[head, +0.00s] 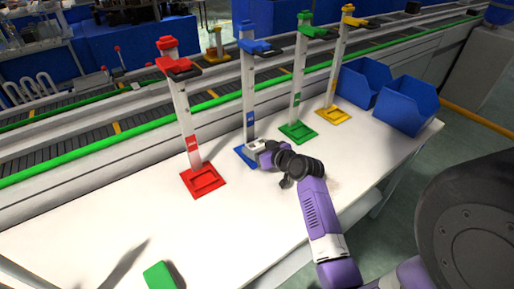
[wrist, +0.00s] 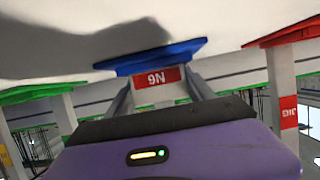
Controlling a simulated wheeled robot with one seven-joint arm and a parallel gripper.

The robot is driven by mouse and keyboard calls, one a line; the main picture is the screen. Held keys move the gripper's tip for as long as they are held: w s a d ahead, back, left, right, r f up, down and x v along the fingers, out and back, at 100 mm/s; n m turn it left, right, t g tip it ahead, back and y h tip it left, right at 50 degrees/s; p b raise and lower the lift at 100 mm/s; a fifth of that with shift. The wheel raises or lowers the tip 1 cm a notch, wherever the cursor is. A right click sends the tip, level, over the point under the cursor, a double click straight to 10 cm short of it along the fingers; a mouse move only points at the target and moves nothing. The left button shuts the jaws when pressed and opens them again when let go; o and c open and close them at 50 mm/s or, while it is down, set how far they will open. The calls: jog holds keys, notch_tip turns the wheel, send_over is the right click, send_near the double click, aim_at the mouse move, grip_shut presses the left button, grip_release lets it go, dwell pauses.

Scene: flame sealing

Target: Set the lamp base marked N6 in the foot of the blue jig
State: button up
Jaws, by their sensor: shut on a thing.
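The blue jig (head: 249,85) stands upright on the white table, with its flat blue foot (head: 240,155) at the bottom of the post. My gripper (head: 262,151) is at this foot, reaching in from the right. It is shut on a pale grey lamp base (head: 253,147). In the wrist view, which is upside down, the lamp base's red label (wrist: 157,77) reads N6 between my two fingers (wrist: 160,90). The blue foot (wrist: 165,55) shows right by the label. The lamp base is at the foot; I cannot tell whether it is fully seated.
A red jig (head: 187,120) stands to the left, a green jig (head: 299,80) and a yellow jig (head: 339,65) to the right. Blue bins (head: 405,105) stand at the table's right end. A green block (head: 160,275) lies at the front.

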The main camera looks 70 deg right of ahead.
jog(key=shift+s+a+f, duration=0.1)
jog(key=shift+s+f, duration=0.05)
jog(key=shift+f, duration=0.55)
jog(key=o, duration=1.6)
jog(key=shift+a, duration=0.1)
jog(key=shift+w+a, duration=0.15)
jog(key=shift+w, duration=0.05)
jog(key=v, duration=0.5)
jog(key=d+r+v, duration=0.1)
jog(key=v, duration=0.1)
jog(key=shift+s+a+r+b, duration=0.1)
jog(key=shift+s+a+b, duration=0.05)
jog(key=shift+s+b, duration=0.15)
jog(key=shift+s+r, duration=0.2)
jog(key=shift+r, duration=0.05)
